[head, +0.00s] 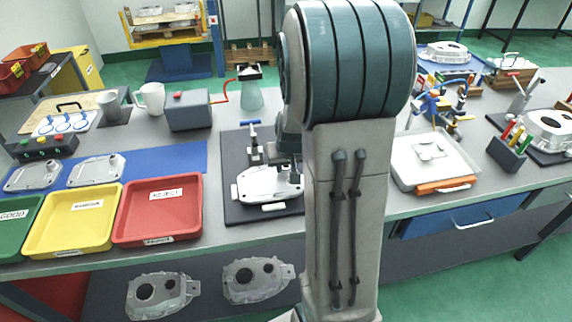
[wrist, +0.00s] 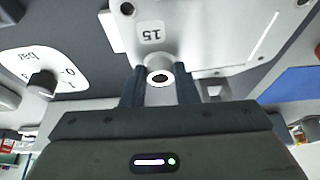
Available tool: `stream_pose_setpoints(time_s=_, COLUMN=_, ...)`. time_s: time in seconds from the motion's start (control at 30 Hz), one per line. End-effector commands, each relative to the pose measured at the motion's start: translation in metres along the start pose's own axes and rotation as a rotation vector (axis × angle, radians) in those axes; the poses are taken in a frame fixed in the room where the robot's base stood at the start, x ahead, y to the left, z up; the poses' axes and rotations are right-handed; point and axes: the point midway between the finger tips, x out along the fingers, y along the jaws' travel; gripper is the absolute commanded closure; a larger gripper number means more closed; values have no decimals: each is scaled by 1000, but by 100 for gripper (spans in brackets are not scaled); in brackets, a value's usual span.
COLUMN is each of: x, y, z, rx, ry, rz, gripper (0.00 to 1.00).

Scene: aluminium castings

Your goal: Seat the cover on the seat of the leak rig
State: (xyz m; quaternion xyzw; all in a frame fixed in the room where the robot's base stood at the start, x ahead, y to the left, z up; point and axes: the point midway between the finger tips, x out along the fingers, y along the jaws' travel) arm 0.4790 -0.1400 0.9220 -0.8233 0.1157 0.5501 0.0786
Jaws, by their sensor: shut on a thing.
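The cover (head: 262,186), a pale aluminium casting, is over the dark base plate of the leak rig (head: 234,212) in the head view. In the wrist view the cover (wrist: 205,28) fills the top and carries a tag marked 15. My gripper (wrist: 160,78) is shut on a round boss of the cover, one finger on each side. My arm hides part of the rig and most of the gripper in the head view. The seat is hidden under the cover, and I cannot tell whether the cover touches it.
A clamp (head: 253,145) stands behind the cover. A dial marked bar (wrist: 42,82) is at the left in the wrist view. Red (head: 160,207) and yellow (head: 75,222) trays stand left of the rig. Two castings lie on a blue mat (head: 185,158). A white case (head: 432,158) is at right.

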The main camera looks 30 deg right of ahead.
Motion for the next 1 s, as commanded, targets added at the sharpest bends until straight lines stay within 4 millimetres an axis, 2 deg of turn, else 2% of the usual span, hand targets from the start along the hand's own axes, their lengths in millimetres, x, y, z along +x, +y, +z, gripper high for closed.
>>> stream_pose_setpoints(time_s=0.5, x=13, y=0, z=5, rx=0, ry=1, rz=0, gripper=100)
stream_pose_setpoints(time_s=0.53, x=12, y=0, z=4, rx=0, ry=1, rz=0, gripper=67)
stream_pose_setpoints(time_s=0.6, x=11, y=0, z=4, rx=0, ry=1, rz=0, gripper=48)
stream_pose_setpoints(time_s=1.0, x=6, y=0, z=4, rx=-1, ry=2, rz=0, gripper=47)
